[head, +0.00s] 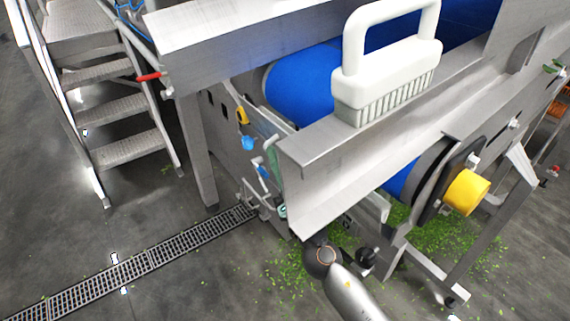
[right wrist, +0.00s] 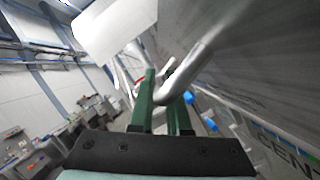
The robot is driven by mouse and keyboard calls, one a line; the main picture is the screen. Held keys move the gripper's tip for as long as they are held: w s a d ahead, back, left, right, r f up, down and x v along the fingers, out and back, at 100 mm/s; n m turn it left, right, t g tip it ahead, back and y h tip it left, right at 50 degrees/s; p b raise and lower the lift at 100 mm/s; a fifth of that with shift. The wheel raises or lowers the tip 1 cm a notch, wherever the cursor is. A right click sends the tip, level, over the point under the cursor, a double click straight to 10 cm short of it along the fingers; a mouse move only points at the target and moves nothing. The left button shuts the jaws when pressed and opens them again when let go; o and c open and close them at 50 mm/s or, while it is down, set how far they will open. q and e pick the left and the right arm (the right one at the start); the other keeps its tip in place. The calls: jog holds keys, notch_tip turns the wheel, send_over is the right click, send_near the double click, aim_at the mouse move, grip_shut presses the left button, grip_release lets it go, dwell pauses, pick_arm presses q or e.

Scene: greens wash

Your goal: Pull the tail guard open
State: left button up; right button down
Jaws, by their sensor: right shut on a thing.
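The tail guard (head: 345,175) appears to be the bent steel sheet across the near end of the conveyor, below the blue belt (head: 300,82). I cannot tell how far open it stands. In the right wrist view a bent round metal handle (right wrist: 188,74) passes between the green fingers of my right gripper (right wrist: 165,100), which is shut on it. In the head view my right arm comes up from the bottom. Its gripper (head: 282,211) is mostly hidden behind the guard's lower left edge. My left gripper is in neither view.
A white brush (head: 388,60) stands on the steel frame above the guard. A yellow cylinder (head: 466,192) projects at the right. Metal steps (head: 115,108) stand at the left, and a drain grate (head: 125,268) crosses the floor. Green scraps (head: 430,245) litter the floor under the conveyor.

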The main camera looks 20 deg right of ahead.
pick_arm(q)
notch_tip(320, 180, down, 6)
jog(key=b, duration=0.7)
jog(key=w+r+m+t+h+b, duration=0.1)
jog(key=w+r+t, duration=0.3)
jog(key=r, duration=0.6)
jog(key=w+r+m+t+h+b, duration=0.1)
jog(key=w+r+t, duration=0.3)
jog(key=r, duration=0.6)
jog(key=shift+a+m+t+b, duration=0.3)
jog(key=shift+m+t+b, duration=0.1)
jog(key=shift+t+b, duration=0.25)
pick_arm(e)
notch_tip(320, 180, down, 8)
jog(key=a+n+g+y, duration=0.1)
jog(key=n+y, duration=0.6)
jog(key=n, duration=0.8)
jog(key=shift+s+a+r+g, duration=0.25)
jog(key=shift+s+a, duration=0.2)
jog(key=shift+a, duration=0.35)
jog(key=c, duration=0.9)
grip_release()
